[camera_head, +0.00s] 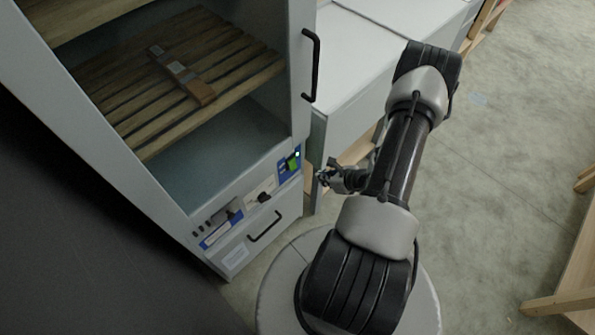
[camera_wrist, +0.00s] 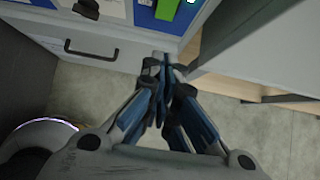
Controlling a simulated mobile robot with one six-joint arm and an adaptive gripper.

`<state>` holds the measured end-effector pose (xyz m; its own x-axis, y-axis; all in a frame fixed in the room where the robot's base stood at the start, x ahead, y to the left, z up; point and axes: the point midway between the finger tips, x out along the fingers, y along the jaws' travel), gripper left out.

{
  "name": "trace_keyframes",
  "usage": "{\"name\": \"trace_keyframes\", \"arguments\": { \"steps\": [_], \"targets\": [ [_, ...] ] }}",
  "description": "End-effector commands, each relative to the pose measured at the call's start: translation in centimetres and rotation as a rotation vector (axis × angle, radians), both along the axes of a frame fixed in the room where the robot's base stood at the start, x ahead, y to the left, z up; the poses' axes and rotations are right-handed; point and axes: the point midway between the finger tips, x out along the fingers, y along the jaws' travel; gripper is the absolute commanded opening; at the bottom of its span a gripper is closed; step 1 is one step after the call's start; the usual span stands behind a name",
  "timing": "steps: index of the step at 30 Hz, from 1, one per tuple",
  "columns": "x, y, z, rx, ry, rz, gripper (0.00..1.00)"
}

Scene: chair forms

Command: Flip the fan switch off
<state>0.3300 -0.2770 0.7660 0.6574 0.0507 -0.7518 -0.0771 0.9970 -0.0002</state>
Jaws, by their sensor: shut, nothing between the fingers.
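A control panel (camera_head: 223,221) runs along the white cabinet above its lower drawer. At the panel's right end is a blue section with a green switch (camera_head: 293,164) and a small lit light (camera_head: 297,154). The green switch also shows at the top of the wrist view (camera_wrist: 167,9), cut off by the frame edge. A dark switch or knob (camera_head: 263,196) sits left of it on a white section. I cannot read which one is labelled for the fan. My gripper (camera_head: 322,176) is shut and empty, just right of the panel and apart from the green switch.
The drawer below the panel has a black handle (camera_head: 264,227). Another black handle (camera_head: 311,65) stands out from the cabinet higher up. A slatted wooden shelf (camera_head: 130,85) is inside the cabinet. A white counter (camera_head: 350,60) adjoins on the right. Open floor (camera_head: 510,140) lies further right.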

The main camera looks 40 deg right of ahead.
Motion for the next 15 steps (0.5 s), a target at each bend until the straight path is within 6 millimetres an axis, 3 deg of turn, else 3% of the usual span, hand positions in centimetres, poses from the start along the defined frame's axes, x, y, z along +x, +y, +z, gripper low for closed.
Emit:
{"name": "trace_keyframes", "arguments": {
  "steps": [8, 15],
  "targets": [
    [1.1, 0.2, -1.3, 0.001, 0.000, 0.003, 0.00],
    [4.4, 0.5, -5.2, 0.000, -0.001, 0.006, 0.00]
  ]
}}
